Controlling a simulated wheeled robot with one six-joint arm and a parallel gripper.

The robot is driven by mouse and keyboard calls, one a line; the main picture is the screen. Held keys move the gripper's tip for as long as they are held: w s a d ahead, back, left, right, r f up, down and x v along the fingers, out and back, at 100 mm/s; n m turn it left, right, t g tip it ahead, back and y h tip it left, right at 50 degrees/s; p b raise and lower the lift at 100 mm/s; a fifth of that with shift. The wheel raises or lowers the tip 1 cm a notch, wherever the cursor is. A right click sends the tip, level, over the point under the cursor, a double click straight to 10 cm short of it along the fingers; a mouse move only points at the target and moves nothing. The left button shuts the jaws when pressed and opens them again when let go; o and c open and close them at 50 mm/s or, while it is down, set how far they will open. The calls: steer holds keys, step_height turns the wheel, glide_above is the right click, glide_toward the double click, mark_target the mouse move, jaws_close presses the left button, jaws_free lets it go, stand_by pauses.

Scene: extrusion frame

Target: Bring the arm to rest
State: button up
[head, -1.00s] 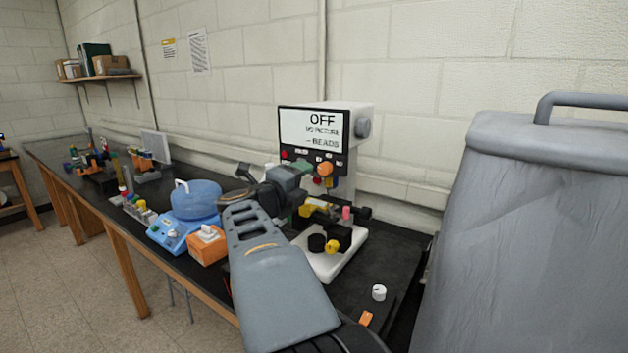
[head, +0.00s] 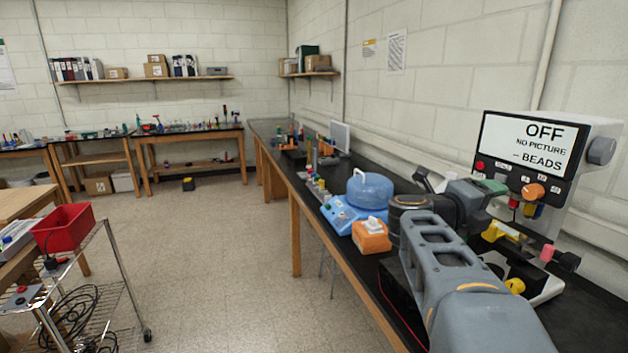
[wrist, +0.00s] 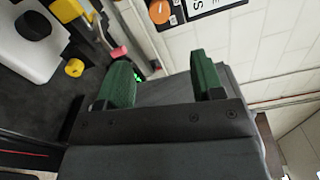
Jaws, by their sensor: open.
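My gripper (wrist: 163,82) shows in the wrist view with its two green fingers spread apart and nothing between them. In the head view my grey arm reaches over the right end of the black bench, and the gripper end is partly hidden behind the arm links. The machine with the screen reading OFF (head: 526,142) stands on the bench just right of the arm. In the wrist view the machine's white base (wrist: 28,50) and yellow knob (wrist: 75,67) lie to the left of the fingers.
A blue domed device (head: 369,193) and an orange box (head: 370,236) stand on the bench left of my arm. A wire cart with a red bin (head: 63,229) stands at the left. The floor (head: 215,270) between cart and bench is clear.

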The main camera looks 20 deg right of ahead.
steer(key=w+a+f+n+t+y, duration=0.2)
steer(key=w+a+n+t+y, duration=0.1)
steer(key=w+n+t, duration=0.75)
steer(key=w+a+f+n+t+y, duration=0.35)
steer(key=a+f+n+y, duration=0.25)
steer(key=a+n+y, duration=0.4)
steer(key=s+a+f+n+g+y, duration=0.2)
steer(key=a+f+n+g+y, duration=0.15)
steer(key=a+f+n, duration=0.5)
steer(key=s+a+f+n+g+y, duration=0.1)
steer(key=s+a+f+n+g, duration=0.5)
steer(key=s, duration=0.6)
steer(key=a+f+n, duration=0.2)
steer(key=a+n, duration=0.1)
steer(key=shift+s+f, duration=0.35)
steer(key=shift+f, duration=0.05)
steer(key=shift+g+y, duration=0.25)
steer(key=shift+c, duration=0.4)
